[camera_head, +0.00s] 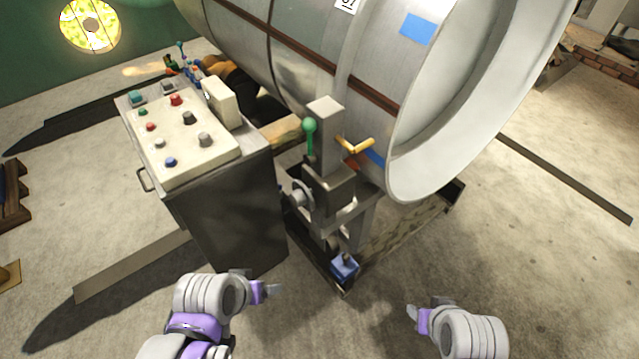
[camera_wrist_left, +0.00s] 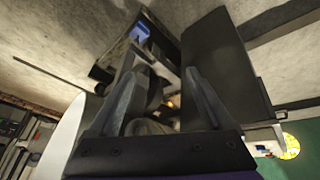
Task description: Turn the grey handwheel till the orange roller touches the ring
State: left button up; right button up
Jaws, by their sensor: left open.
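The grey handwheel (camera_head: 302,196) is on the left side of a grey column stand (camera_head: 330,180), low beside the control cabinet. A small orange-red part (camera_head: 352,163), perhaps the roller, shows between the stand and the large grey ring (camera_head: 400,165); whether they touch is unclear. My left gripper (camera_head: 274,289) is below and in front of the handwheel, apart from it. In the left wrist view its two fingers (camera_wrist_left: 168,85) are spread, with part of the stand beyond them. My right gripper (camera_head: 412,312) is at lower right, away from everything; its opening cannot be judged.
A control cabinet (camera_head: 225,215) with several buttons stands left of the stand. A green-knobbed lever (camera_head: 309,126) and a yellow handle (camera_head: 357,146) stick out from the stand. A blue box (camera_head: 344,267) is at the base.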

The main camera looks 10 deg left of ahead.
pick_arm(q)
notch_tip(320, 180, down, 4)
jog(key=w+d+n+h+b, duration=0.2)
jog(key=w+n+h+b, duration=0.1)
jog(key=n, duration=0.2)
jog(key=n+t+h+b, duration=0.8)
jog(key=n+h, duration=0.1)
jog(key=n, duration=0.2)
send_near(293, 201)
jog(key=x, duration=0.8)
jog(key=shift+w+d, duration=0.25)
jog(key=shift+d, duration=0.05)
pick_arm(e)
notch_tip(293, 201, down, 14)
jog(key=s, duration=0.1)
jog(key=shift+s+r+g, duration=0.25)
jog(key=shift+s+g, duration=0.05)
jog(key=shift+s, duration=0.1)
